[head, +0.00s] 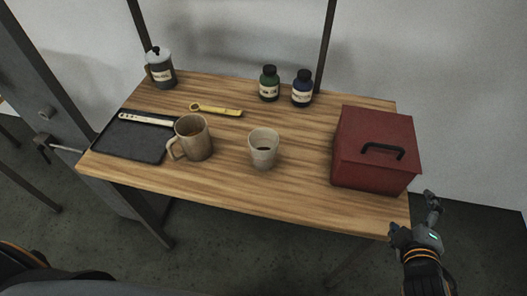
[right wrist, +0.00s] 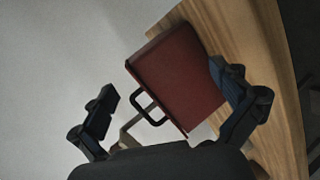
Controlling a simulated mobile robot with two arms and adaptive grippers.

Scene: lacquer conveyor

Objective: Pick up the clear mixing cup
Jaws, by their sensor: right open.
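The clear mixing cup (head: 263,149) stands upright near the middle of the wooden table, a pale see-through cup with a dark spot showing inside it. My right gripper (head: 413,218) is off the table's front right corner, to the right of the cup and apart from it, with the red box between them. In the right wrist view its two fingers (right wrist: 172,100) are spread apart with nothing held between them. The cup cannot be made out in the right wrist view. My left gripper is not in view.
A red box (head: 374,139) with a black handle stands at the table's right. A brown mug (head: 195,138) is left of the cup. A dark tray (head: 127,143) lies left.

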